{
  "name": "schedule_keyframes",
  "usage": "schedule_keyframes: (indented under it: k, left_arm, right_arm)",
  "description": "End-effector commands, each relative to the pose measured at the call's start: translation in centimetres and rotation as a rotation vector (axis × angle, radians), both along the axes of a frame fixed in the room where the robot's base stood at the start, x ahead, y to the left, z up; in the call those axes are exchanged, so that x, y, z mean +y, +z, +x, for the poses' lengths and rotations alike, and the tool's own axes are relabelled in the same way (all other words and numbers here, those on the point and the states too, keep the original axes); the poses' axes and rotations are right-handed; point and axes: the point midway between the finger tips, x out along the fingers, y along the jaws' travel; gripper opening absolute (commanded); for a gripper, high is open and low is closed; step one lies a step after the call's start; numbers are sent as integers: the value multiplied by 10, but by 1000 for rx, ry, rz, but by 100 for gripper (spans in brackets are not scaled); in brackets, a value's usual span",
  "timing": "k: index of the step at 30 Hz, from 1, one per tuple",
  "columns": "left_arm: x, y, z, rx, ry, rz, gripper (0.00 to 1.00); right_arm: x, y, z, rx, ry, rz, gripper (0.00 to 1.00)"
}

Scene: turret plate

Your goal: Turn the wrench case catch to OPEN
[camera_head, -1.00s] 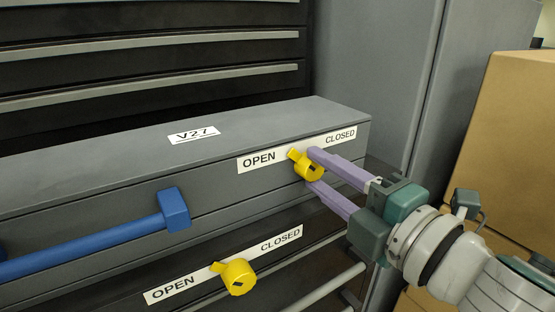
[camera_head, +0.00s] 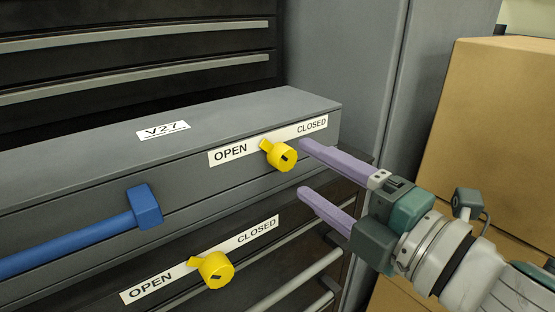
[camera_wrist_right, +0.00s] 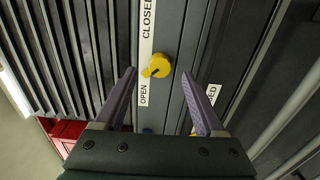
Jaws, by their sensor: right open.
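The upper yellow catch (camera_head: 284,157) is on the front of the grey case (camera_head: 75,190) labelled V27, below a strip reading OPEN on the left and CLOSED on the right. Its tab points up and left, towards the OPEN side. In the right wrist view the catch (camera_wrist_right: 158,66) lies ahead, between the finger lines, its tab leaning towards OPEN. My right gripper (camera_head: 303,168) is open and empty, just right of the catch and apart from it. My left gripper is out of view. Which catch belongs to the wrench case is not readable.
A second yellow catch (camera_head: 216,270) with its own OPEN/CLOSED strip (camera_head: 160,284) is on the front below. A blue handle (camera_head: 85,246) sticks out at the left. Dark drawers (camera_head: 130,70) stand behind; a cardboard box (camera_head: 490,130) stands at the right.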

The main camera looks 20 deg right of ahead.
Motion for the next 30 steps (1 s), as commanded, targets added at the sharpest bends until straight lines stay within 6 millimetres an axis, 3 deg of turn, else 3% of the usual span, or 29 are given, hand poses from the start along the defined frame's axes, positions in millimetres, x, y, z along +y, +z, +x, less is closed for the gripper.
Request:
schedule_keyframes:
  k: [6,11,26,30]
  left_arm:
    - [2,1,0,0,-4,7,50]
    - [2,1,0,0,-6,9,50]
    - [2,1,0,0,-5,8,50]
    - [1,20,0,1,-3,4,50]
  right_arm:
    - [-14,0,-39,2,0,-2,72]
    - [-19,0,-54,1,0,-3,72]
    - [-21,0,-58,-1,0,-2,72]
    - [-30,20,-55,34,-59,49,72]
